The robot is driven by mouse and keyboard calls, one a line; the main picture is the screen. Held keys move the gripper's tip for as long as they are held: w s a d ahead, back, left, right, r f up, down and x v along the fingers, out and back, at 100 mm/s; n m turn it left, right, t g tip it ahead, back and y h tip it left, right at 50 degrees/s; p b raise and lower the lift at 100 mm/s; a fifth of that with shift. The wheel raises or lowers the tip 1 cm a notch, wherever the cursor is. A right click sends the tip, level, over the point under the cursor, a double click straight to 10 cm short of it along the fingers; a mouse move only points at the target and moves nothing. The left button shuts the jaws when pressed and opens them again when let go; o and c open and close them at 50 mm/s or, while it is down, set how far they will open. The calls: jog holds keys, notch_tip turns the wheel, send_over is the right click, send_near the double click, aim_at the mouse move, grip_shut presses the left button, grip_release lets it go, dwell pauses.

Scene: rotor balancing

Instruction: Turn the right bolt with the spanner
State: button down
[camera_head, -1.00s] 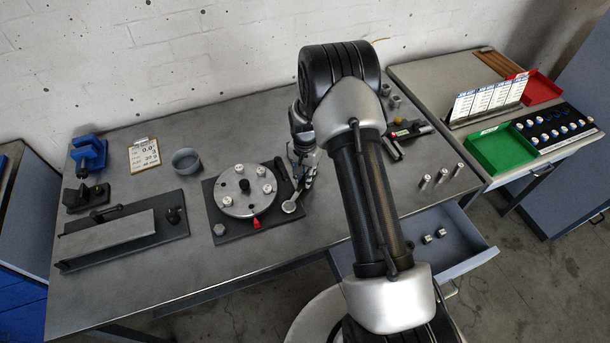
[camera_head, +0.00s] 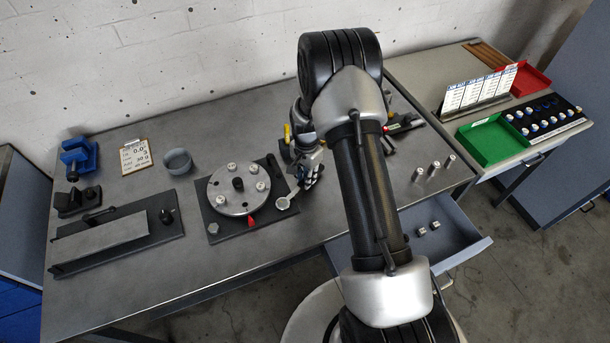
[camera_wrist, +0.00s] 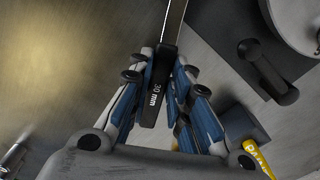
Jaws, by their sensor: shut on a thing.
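My gripper (camera_head: 310,174) is shut on the spanner (camera_head: 293,196), a steel tool with a dark handle. In the wrist view my fingers (camera_wrist: 160,92) clamp the handle, marked "30 mm" (camera_wrist: 157,88), and its shaft runs out of the top edge. In the head view the spanner's head lies at the front right corner of the dark base plate (camera_head: 219,237). The right bolt is hidden under or in that head, so I cannot tell how it sits. The left hex bolt (camera_head: 213,228) shows at the plate's front left corner.
A round disc (camera_head: 229,207) with several weights and a red pointer (camera_head: 251,221) sits on the plate. A black lever (camera_head: 274,168) stands close left of my gripper. Three metal cylinders (camera_head: 433,168) stand right, above an open drawer (camera_head: 456,240).

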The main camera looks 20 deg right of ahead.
jog(key=s+m, duration=0.2)
jog(key=shift+s+d+m, duration=0.15)
jog(key=shift+d+m, duration=0.15)
jog(key=shift+d, duration=0.1)
jog(key=shift+s, duration=0.1)
jog(key=s+m, duration=0.2)
jog(key=shift+s+d+m, duration=0.1)
jog(key=shift+s+m, duration=0.15)
jog(key=shift+m, duration=0.15)
jog(key=shift+w+n, duration=0.4)
jog(key=shift+r, duration=0.2)
notch_tip(320, 180, up, 6)
jog(key=p, duration=0.3)
jog(key=shift+f, duration=0.15)
dwell(0.4)
